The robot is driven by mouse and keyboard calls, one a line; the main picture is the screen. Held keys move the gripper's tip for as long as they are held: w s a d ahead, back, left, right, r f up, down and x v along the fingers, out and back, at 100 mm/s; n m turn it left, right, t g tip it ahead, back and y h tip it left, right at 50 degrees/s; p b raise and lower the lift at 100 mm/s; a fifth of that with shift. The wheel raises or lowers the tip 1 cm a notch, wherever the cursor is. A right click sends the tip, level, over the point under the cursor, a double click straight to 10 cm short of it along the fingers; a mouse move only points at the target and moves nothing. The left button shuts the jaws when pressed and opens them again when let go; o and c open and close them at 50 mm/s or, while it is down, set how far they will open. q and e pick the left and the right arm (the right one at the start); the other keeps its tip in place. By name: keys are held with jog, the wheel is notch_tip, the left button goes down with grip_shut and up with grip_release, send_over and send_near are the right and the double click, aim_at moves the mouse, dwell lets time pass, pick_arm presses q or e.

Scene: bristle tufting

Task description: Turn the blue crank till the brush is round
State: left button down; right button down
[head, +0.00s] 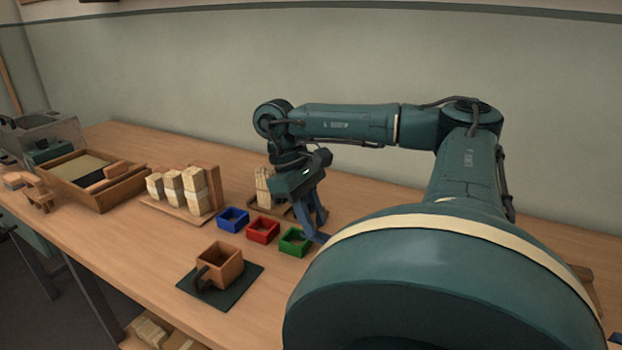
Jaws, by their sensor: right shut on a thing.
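My right gripper (316,222) reaches down from the arm at the middle of the head view, just right of the green box. It is shut on a blue part, which looks like the blue crank (317,238). Only a short piece of the crank shows; the rest is hidden behind my own large arm link. I cannot make out the brush; it may be behind that link. My left gripper is not in view.
Blue (233,226), red (263,237) and green (292,249) boxes stand left of the gripper. A brown box (228,255) sits on a dark mat (240,284). Pale bundles (173,181) stand on a wooden rack. A wooden tray (103,203) lies far left. Front table is partly clear.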

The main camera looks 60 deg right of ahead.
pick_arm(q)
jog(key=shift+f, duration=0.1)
pick_arm(e)
jog(key=shift+s+f, duration=0.15)
jog(key=c, duration=1.2)
grip_release()
jog(key=shift+c, duration=0.2)
jog(key=p+v, duration=0.5)
jog(key=v, duration=0.1)
jog(key=shift+r, duration=0.4)
pick_arm(q)
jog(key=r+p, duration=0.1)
jog(key=p, duration=0.2)
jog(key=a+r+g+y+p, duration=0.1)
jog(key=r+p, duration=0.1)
jog(key=p, duration=0.1)
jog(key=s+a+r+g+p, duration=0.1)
jog(key=p, duration=0.2)
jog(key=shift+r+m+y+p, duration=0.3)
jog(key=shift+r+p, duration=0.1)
pick_arm(e)
jog(key=v, duration=0.6)
jog(key=shift+w, duration=0.35)
jog(key=shift+d+r, duration=0.1)
jog(key=shift+r, duration=0.05)
